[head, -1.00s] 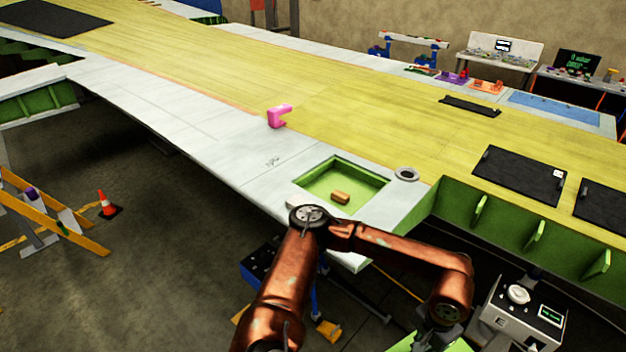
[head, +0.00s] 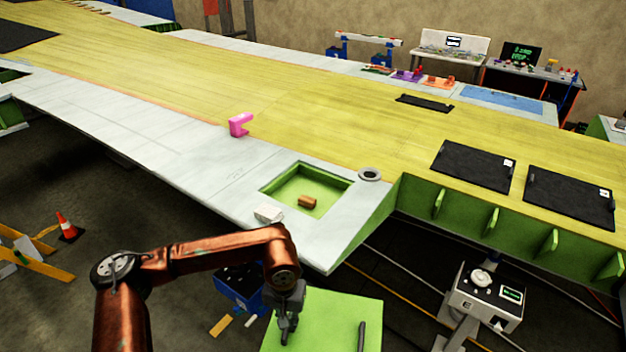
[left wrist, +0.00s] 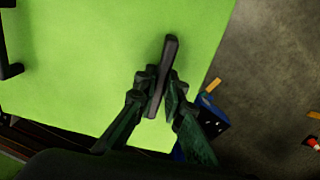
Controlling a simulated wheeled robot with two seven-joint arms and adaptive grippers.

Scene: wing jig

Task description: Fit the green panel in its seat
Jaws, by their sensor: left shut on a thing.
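The flat green panel (head: 335,308) hangs in front of the wing's near edge, at the bottom of the head view, partly cut off by the frame. My left gripper (head: 287,328) is shut on one of its dark bar handles. The left wrist view shows the fingers (left wrist: 160,88) on both sides of the handle (left wrist: 168,55), with the panel (left wrist: 90,60) beyond them. A second handle (head: 361,336) is free. The seat (head: 284,186) is a rectangular green-floored recess in the wing's pale skin. A small brown block (head: 307,201) lies inside it. My right gripper is out of view.
A white block (head: 268,214) sits at the recess's near-left rim. A grey ring (head: 369,174) lies by its right corner, and a pink bracket (head: 240,124) stands to the left. Dark panels (head: 473,166) lie at right. A wheeled instrument (head: 486,298) stands below the wing.

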